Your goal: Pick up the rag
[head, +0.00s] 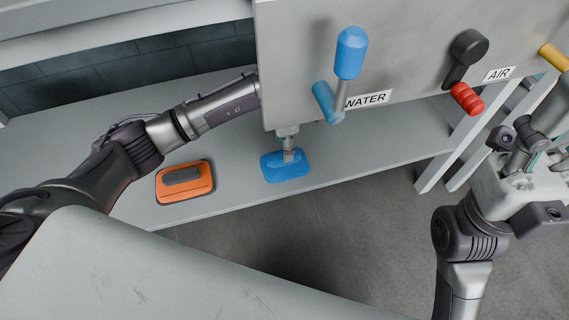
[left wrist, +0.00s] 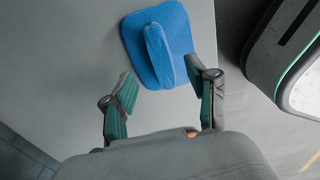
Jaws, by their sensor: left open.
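A blue textured pad with a raised ridge, seemingly the rag (head: 273,172), lies on the grey shelf below the panel. It also shows at the top of the left wrist view (left wrist: 176,38). My left gripper (head: 290,150) is right at the blue rag, its arm reaching behind the panel's lower left edge.
An orange pad with a dark grip (head: 186,182) lies on the shelf (head: 365,160) left of the blue rag. The panel (head: 400,55) above carries a blue WATER lever (head: 349,55) and a red-handled AIR lever (head: 467,98). A shelf leg stands at right.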

